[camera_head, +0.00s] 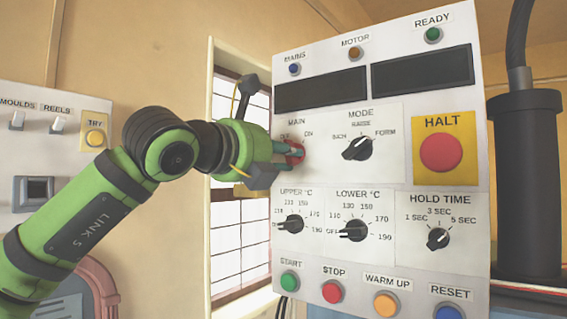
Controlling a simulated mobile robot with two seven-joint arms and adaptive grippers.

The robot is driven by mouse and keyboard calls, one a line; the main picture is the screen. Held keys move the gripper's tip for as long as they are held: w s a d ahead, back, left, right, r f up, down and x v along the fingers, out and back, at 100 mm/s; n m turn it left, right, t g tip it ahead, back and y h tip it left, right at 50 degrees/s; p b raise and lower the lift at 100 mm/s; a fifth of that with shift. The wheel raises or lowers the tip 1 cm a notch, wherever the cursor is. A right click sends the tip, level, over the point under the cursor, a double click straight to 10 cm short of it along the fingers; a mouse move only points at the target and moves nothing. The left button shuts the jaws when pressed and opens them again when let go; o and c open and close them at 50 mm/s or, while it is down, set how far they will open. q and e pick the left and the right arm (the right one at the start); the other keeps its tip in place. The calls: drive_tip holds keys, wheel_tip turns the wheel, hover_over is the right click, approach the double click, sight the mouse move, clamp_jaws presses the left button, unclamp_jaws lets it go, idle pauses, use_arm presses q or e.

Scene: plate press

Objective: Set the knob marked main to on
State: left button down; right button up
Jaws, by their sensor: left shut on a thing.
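The knob marked MAIN (297,155) is red and sits at the upper left of the white control panel (330,113), under the MAIN label with OFF and ON marks. My left gripper (289,150) is shut on the red knob, its fingers reaching in from the left. The fingers and the gripper body hide part of the knob, and I cannot tell which mark it points to. My right gripper is not in view.
The MODE knob (357,147) is just right of the MAIN knob. Temperature knobs and coloured buttons lie below, and the red HALT button (441,153) is farther right. A dark cylinder (527,185) stands beside the panel. A window (238,235) is behind.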

use_arm(q)
drive_tip(key=m, duration=1.1)
drive_tip(key=shift+w+a+r+b, duration=0.1)
drive_tip(key=shift+a+r+b, duration=0.1)
drive_tip(key=shift+r+b, duration=0.2)
drive_tip(key=c, duration=1.1)
unclamp_jaws()
drive_tip(key=shift+a+f, duration=0.1)
drive_tip(key=v, duration=1.2)
